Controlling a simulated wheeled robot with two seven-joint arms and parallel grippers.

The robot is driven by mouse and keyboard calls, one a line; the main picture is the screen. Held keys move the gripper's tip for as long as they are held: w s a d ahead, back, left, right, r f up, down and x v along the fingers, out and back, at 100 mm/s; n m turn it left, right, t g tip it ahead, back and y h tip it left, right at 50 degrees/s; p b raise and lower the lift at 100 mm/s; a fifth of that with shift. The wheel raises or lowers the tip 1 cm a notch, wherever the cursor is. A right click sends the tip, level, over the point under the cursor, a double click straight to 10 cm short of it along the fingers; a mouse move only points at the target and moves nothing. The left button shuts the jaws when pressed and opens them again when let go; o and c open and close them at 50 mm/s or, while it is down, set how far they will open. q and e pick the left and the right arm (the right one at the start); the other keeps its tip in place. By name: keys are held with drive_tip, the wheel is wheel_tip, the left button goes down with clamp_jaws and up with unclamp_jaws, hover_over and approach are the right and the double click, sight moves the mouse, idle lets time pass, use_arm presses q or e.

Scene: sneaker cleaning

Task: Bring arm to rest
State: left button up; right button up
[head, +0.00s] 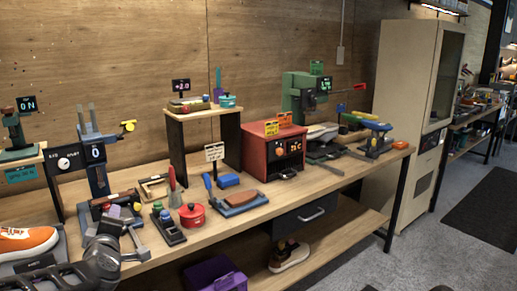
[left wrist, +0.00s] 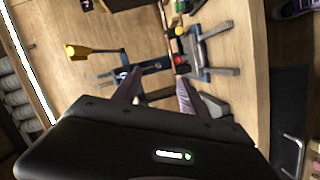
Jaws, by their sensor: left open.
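My left arm reaches in from the bottom left of the head view, its left gripper (head: 118,232) over the front left of the workbench (head: 285,205). In the left wrist view the left gripper (left wrist: 158,80) has its two fingers spread apart with nothing between them. Beyond the fingers is a blue clamp-like tool (left wrist: 195,60) on the bench. An orange and white sneaker (head: 28,240) rests on a grey stand at the far left of the head view, left of my gripper. My right gripper is not in view.
A red pot (head: 192,215), a dark tray of small bottles (head: 168,228) and a brush (head: 240,200) lie right of the gripper. A red box (head: 272,152) stands farther back. A sneaker (head: 290,257) and a purple bin (head: 215,276) are below the bench top. Open floor (head: 440,240) lies to the right.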

use_arm(q)
drive_tip(key=s+d+f+m+g+h+p, duration=0.1)
drive_tip(key=s+d+f+m+g+h, duration=0.2)
drive_tip(key=d+f, duration=0.5)
drive_tip(key=s+d+f+m+g+h, duration=0.1)
drive_tip(key=s+d+f+m+h, duration=0.2)
drive_tip(key=f, duration=0.9)
drive_tip(key=s+d+f+m+g+h+p, duration=0.1)
drive_tip(key=s+d+f+m+g, duration=0.1)
drive_tip(key=d+f+m, duration=0.6)
drive_tip(key=s+d+f+g+h+p, duration=0.1)
drive_tip(key=s+d+f+g, duration=0.3)
drive_tip(key=s+f, duration=0.5)
drive_tip(key=s+d+f+m+g+h+p, duration=0.1)
drive_tip(key=s+d+f+g, duration=0.3)
drive_tip(key=s, duration=1.2)
wheel_tip(320, 180, down, 5)
drive_tip(key=d+h, duration=0.1)
drive_tip(key=d, duration=0.1)
drive_tip(key=shift+s+d+r+m, duration=0.15)
drive_tip(key=shift+s+d+m, duration=0.15)
drive_tip(key=shift+d, duration=0.1)
